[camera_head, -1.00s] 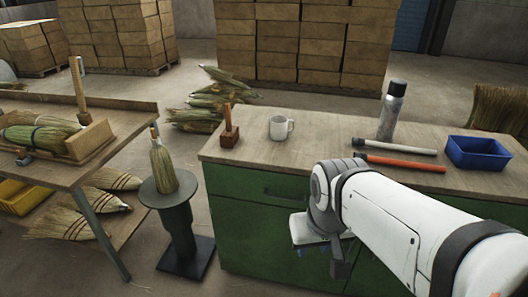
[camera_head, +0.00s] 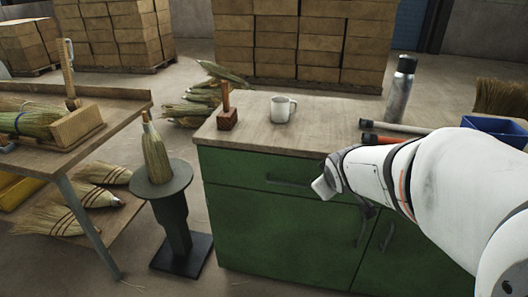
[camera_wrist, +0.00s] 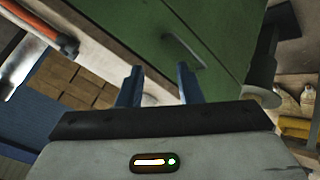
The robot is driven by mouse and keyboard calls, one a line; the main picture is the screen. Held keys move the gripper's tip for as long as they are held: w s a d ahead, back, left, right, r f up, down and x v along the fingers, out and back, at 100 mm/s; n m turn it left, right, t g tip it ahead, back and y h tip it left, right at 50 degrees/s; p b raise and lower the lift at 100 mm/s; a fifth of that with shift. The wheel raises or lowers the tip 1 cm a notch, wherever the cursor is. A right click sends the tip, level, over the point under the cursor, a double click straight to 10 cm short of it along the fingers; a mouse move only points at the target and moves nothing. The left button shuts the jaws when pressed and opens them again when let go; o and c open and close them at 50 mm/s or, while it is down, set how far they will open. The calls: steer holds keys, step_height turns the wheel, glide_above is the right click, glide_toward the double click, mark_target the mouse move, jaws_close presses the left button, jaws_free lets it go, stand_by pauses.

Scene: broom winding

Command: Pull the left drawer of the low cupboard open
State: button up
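The low cupboard (camera_head: 270,240) is green with a pale wooden top. Its left drawer (camera_head: 235,172) looks shut, flush with the front. The drawer's dark bar handle (camera_head: 287,182) shows just left of my gripper (camera_head: 323,188) in the head view. In the wrist view the left drawer's front (camera_wrist: 205,25) is tilted, and its handle (camera_wrist: 184,51) lies ahead of my gripper (camera_wrist: 159,80). The two blue fingers are apart with nothing between them. The handle appears beyond the fingertips, not between them. My arm hides the cupboard's right part in the head view.
On the top stand a wooden-handled block (camera_head: 227,110), a white mug (camera_head: 283,108) and a grey bottle (camera_head: 400,90), with tubes and a blue tray (camera_head: 490,128) farther right. A pedestal (camera_head: 173,225) with a broom head stands left of the cupboard. Floor shows between them.

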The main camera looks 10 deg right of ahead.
steer(key=w+f+n+t+y+b, duration=0.2)
steer(key=w+f+n+t+b, duration=0.2)
steer(key=w+f+n+b, duration=0.5)
steer(key=n+t+y+b, duration=0.2)
steer(key=n+y+b, duration=0.5)
steer(key=y, duration=0.1)
glide_toward(286, 184)
steer(key=x, duration=0.4)
steer(key=shift+h, duration=0.3)
steer(key=b+x, duration=0.1)
steer(key=x, duration=0.5)
steer(key=shift+w, duration=0.2)
steer(key=shift+c, duration=0.2)
jaws_close()
